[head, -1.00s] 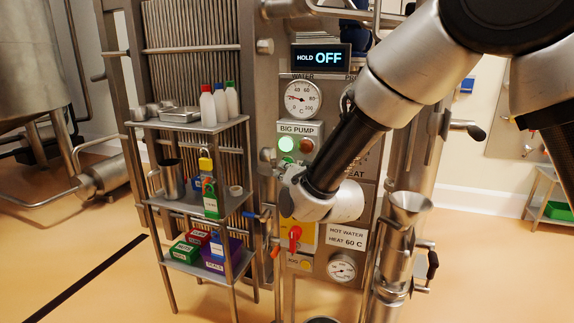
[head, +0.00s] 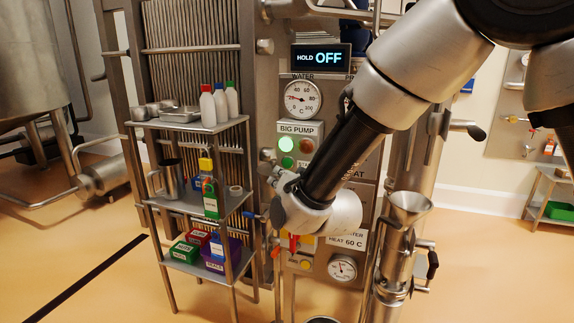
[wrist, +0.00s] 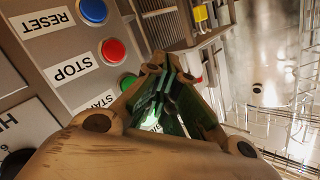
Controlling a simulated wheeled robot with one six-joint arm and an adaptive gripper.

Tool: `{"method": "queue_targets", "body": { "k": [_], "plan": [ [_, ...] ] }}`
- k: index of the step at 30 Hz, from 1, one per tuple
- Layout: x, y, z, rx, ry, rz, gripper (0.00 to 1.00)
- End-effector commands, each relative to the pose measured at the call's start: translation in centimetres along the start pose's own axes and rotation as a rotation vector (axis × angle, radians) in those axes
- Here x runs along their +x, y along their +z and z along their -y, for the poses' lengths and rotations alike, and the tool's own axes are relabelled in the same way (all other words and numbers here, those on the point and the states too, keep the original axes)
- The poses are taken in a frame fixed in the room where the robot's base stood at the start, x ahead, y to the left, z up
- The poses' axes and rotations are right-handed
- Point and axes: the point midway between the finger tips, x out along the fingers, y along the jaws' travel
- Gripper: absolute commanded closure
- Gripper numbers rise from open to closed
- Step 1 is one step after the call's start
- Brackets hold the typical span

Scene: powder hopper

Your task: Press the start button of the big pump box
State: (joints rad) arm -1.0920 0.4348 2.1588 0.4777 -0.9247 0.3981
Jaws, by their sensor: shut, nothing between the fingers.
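The big pump box (head: 299,128) is on the machine front in the head view, under its "BIG PUMP" label. It shows a bright green lamp (head: 286,144), a dark red lamp (head: 306,146) and a green button (head: 287,162) below. My gripper (head: 277,184) is just below and left of that button. In the wrist view my gripper (wrist: 168,76) is shut and empty. Left of its fingers are a green button (wrist: 128,82) by a partly covered "START" label, a red "STOP" button (wrist: 113,51) and a blue "RESET" button (wrist: 93,11). Contact with the green button cannot be told.
A rack (head: 200,125) with bottles, padlocks and boxes stands close left of my gripper. A display (head: 321,57) reading "HOLD OFF" and a water gauge (head: 302,98) are above the box. A red valve handle (head: 293,243) is below my wrist. A steel funnel (head: 409,205) stands at the right.

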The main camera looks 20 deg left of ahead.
Motion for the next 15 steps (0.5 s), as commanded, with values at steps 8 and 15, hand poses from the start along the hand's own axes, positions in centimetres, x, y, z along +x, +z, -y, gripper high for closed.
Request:
{"method": "queue_targets", "body": {
  "k": [8, 15],
  "plan": [
    [-1.6, 1.1, 1.2, 0.001, -0.001, 0.000, 1.00],
    [-1.7, 1.2, 1.3, 0.001, 0.000, -0.001, 1.00]
  ]
}}
